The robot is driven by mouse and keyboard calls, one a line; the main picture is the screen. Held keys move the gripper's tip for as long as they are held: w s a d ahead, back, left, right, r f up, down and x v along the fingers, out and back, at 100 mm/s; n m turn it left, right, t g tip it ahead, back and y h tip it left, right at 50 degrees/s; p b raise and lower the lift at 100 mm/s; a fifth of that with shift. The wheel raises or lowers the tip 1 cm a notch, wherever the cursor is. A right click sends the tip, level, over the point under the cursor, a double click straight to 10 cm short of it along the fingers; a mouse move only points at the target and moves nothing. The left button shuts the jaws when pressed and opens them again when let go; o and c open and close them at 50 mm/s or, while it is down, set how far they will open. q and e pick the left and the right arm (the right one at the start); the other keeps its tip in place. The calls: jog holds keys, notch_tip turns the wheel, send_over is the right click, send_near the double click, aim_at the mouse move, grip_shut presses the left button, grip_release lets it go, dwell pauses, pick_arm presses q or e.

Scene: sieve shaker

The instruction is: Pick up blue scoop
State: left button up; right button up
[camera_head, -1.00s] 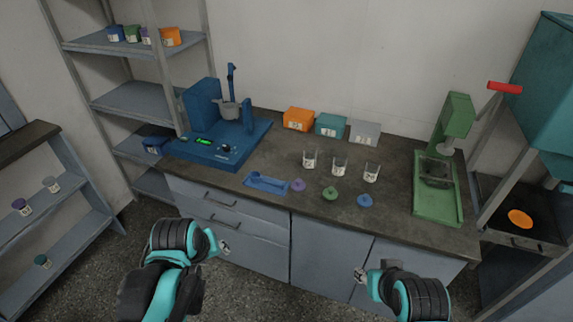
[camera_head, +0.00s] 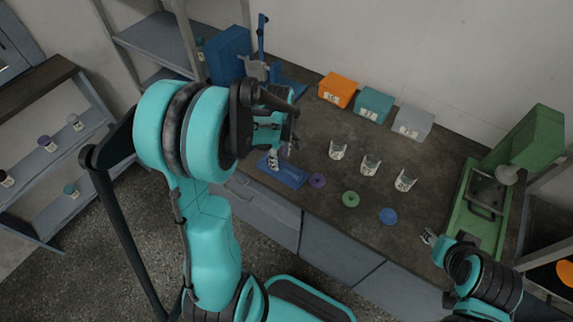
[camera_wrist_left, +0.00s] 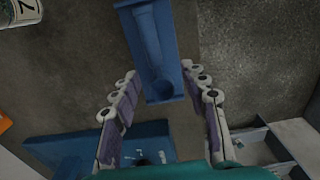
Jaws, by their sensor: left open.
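The blue scoop (camera_wrist_left: 148,40) lies lengthwise in a shallow blue tray (camera_wrist_left: 174,30) in the left wrist view. The same tray (camera_head: 290,178) sits near the bench's front edge in the head view, where my left arm and gripper partly cover it and the scoop is hard to make out. My left gripper (camera_head: 279,158) is open above the tray. In the left wrist view its fingers (camera_wrist_left: 158,74) stand apart on either side of the tray's near end, with nothing held. My right gripper (camera_head: 428,237) is low at the right, near the bench's front edge; its jaws are too small to judge.
Purple (camera_head: 317,180), green (camera_head: 351,199) and blue (camera_head: 388,216) round lids lie right of the tray, with three clear beakers (camera_head: 370,165) behind them. A blue machine (camera_head: 230,55) stands at the back left, a green press (camera_head: 483,195) at the right.

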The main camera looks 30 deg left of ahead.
aim_at(283, 167)
pick_arm(q)
jog(key=f, duration=0.1)
jog(key=f+b, duration=0.1)
jog(key=f, duration=0.1)
jog(key=f+b, duration=0.1)
jog(key=shift+w+d+f, duration=0.25)
jog(key=shift+w+f, duration=0.1)
jog(key=shift+w, duration=0.05)
jog(key=shift+f+b, duration=0.3)
jog(key=shift+f, duration=0.2)
jog(key=shift+r, duration=0.1)
grip_shut()
